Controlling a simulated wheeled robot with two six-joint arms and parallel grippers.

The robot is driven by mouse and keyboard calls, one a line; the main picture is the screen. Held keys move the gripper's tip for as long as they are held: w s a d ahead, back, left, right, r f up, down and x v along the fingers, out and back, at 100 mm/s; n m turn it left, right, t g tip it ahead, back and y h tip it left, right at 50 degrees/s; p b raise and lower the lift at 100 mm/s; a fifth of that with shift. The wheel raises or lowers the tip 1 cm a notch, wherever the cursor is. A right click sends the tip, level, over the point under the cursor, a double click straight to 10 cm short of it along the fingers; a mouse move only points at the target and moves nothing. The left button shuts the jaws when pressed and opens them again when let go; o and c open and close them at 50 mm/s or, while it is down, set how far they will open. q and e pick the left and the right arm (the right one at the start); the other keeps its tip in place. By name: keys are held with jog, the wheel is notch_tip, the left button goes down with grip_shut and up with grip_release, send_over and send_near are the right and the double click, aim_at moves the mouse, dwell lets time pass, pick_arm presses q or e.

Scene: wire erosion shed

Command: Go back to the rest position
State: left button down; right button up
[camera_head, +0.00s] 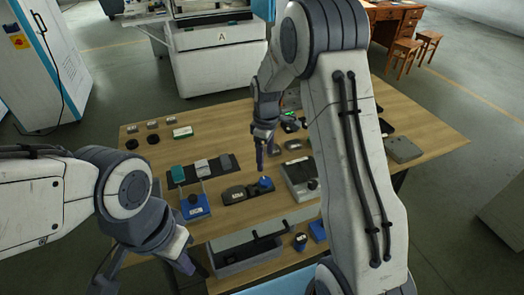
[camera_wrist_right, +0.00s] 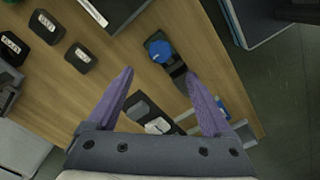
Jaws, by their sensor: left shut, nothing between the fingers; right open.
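My right arm reaches down from the upper right in the head view. Its gripper (camera_head: 262,158) hangs over the middle of the wooden table (camera_head: 225,118). In the right wrist view this gripper (camera_wrist_right: 160,74) is open, with nothing between its two purple fingers. My left arm comes in from the left. Its gripper (camera_head: 190,266) is shut and empty, low in the picture at the table's near edge, beside a grey open bin (camera_head: 228,268). Part of the table is hidden behind my right arm.
A dark holder with a blue-topped piece (camera_head: 265,183) lies below my right gripper. A blue bin (camera_head: 194,208) and a grey-white tray (camera_head: 300,185) stand on either side of it. Small dark blocks (camera_head: 153,139) lie at the table's far left. A white machine (camera_head: 215,60) stands behind.

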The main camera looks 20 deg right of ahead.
jog(key=s+a+r+m, duration=0.1)
jog(key=s+a+r, duration=0.8)
jog(key=s+a, duration=0.5)
jog(key=s+a+r+m+y, duration=0.1)
jog(key=s+a+r, duration=0.1)
jog(key=s, duration=1.4)
jog(key=shift+r, duration=0.1)
